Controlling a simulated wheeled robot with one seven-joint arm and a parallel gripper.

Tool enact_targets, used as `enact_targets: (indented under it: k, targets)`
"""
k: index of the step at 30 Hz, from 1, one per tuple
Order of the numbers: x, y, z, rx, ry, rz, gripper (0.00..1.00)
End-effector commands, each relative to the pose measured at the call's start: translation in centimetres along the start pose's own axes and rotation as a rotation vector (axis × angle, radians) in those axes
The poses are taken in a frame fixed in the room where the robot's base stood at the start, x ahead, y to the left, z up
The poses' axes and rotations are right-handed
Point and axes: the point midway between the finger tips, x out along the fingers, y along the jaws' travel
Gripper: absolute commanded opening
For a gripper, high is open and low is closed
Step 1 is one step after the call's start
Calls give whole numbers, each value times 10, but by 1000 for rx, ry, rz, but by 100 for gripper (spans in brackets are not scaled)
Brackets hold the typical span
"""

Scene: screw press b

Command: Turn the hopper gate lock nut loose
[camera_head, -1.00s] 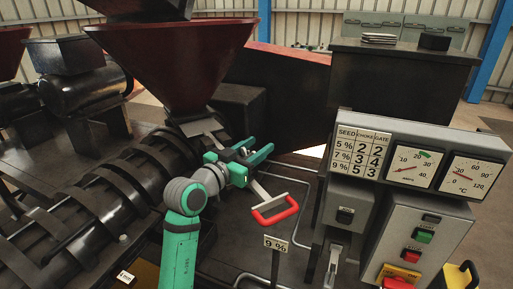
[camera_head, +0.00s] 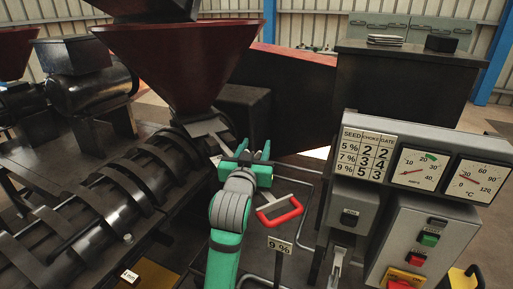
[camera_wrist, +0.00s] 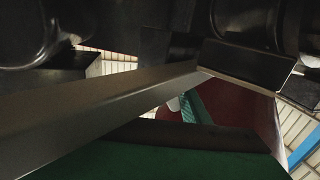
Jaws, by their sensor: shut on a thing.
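A gate handle with a red grip (camera_head: 281,214) stands out to the front right on a metal rod. My gripper (camera_head: 254,150) is right of the hopper neck and behind the handle, its two teal fingers pointing away from me. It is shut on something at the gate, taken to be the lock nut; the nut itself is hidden. In the wrist view a dark bar (camera_wrist: 110,105) crosses the picture, and no nut can be made out.
A ribbed black press barrel (camera_head: 110,210) lies to the left. The control panel (camera_head: 420,165) with dials, a setting table and buttons stands at the right. A dark cabinet (camera_head: 400,90) stands behind.

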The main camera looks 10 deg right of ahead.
Motion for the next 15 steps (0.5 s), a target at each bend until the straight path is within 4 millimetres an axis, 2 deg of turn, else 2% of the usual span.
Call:
enact_targets:
  k: [15]
  targets:
    - [1,-2,-2,1,5,-39,20]
